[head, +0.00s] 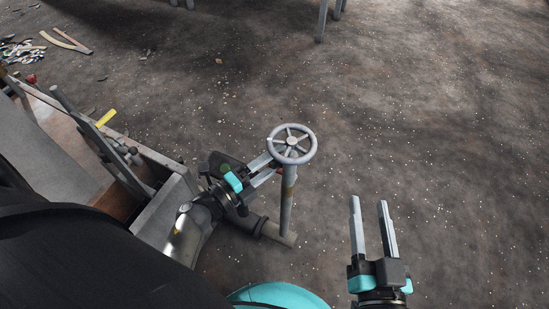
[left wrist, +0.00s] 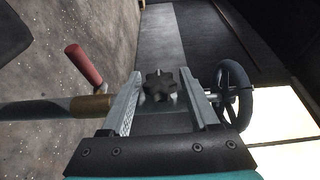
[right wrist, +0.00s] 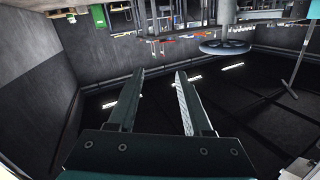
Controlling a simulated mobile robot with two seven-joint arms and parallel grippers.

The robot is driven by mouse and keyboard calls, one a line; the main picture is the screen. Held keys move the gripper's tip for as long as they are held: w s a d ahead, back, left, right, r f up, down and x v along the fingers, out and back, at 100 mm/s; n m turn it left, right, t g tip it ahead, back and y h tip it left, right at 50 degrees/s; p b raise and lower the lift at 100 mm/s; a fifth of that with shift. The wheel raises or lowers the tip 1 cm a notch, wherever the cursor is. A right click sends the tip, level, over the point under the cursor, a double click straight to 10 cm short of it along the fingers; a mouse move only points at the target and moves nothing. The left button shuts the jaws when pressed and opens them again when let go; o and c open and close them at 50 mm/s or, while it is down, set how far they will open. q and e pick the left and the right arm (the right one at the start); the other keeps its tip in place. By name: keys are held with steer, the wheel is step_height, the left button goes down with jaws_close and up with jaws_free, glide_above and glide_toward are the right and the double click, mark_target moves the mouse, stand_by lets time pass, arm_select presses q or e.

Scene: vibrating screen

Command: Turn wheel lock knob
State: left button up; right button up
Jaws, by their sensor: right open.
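The grey spoked handwheel (head: 291,143) sits on top of an upright post (head: 287,200). My left gripper (head: 266,160) is at the wheel's left side, close under its rim. In the left wrist view, a dark star-shaped lock knob (left wrist: 160,86) shows between the two parted fingers of my left gripper (left wrist: 160,75), with narrow gaps at its sides. The wheel (left wrist: 235,95) is beside the right finger there. The knob is hidden in the head view. My right gripper (head: 368,200) is open and empty, apart from the wheel, to its lower right.
A red handle (left wrist: 84,65) and a brass-coloured ring (left wrist: 92,105) on the post show near my left gripper. A grey machine frame with a yellow handle (head: 106,117) stands at the left. Tools lie on the floor at the far left. The floor on the right is clear.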

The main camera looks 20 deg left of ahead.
arm_select(q)
jaws_close()
stand_by(0.3)
